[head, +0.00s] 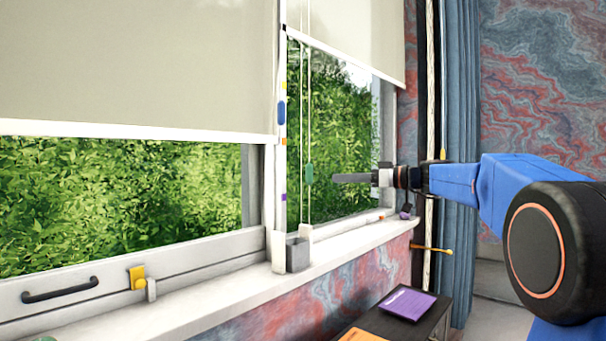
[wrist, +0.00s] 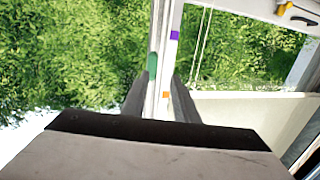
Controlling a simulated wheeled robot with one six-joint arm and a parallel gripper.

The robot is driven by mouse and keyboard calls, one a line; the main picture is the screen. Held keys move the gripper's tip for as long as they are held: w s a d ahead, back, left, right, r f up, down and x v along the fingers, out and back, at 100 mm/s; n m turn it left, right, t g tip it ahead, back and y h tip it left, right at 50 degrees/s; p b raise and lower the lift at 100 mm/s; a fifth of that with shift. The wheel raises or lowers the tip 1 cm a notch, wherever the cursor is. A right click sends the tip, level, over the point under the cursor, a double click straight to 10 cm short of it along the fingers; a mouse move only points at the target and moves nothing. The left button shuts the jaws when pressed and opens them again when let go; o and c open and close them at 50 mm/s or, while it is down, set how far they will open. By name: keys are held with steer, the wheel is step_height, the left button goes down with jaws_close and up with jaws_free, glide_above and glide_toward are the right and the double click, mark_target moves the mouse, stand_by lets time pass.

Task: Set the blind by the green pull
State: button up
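The green pull (head: 309,173) hangs on a thin cord (head: 305,110) in front of the right window. The right blind (head: 350,28) is partly down, its lower edge high in the window. My gripper (head: 340,178) points left at the pull, with a small gap between its tips and the pull in the head view. In the wrist view the green pull (wrist: 152,65) shows beyond the fingers, slightly left of the middle. The fingers (wrist: 160,88) are apart and nothing is between them.
A larger left blind (head: 140,65) covers the upper left window. A blue piece (head: 281,111) and small coloured marks are by the window post. A grey box (head: 297,254) stands on the sill (head: 220,282). A purple book (head: 407,303) lies below. A blue curtain (head: 460,90) hangs right.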

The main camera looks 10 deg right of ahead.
mark_target(309, 174)
steer(key=w+d+r+x, duration=0.1)
steer(key=x, duration=1.6)
steer(key=shift+w+r, duration=0.2)
steer(key=shift+r, duration=0.2)
jaws_close()
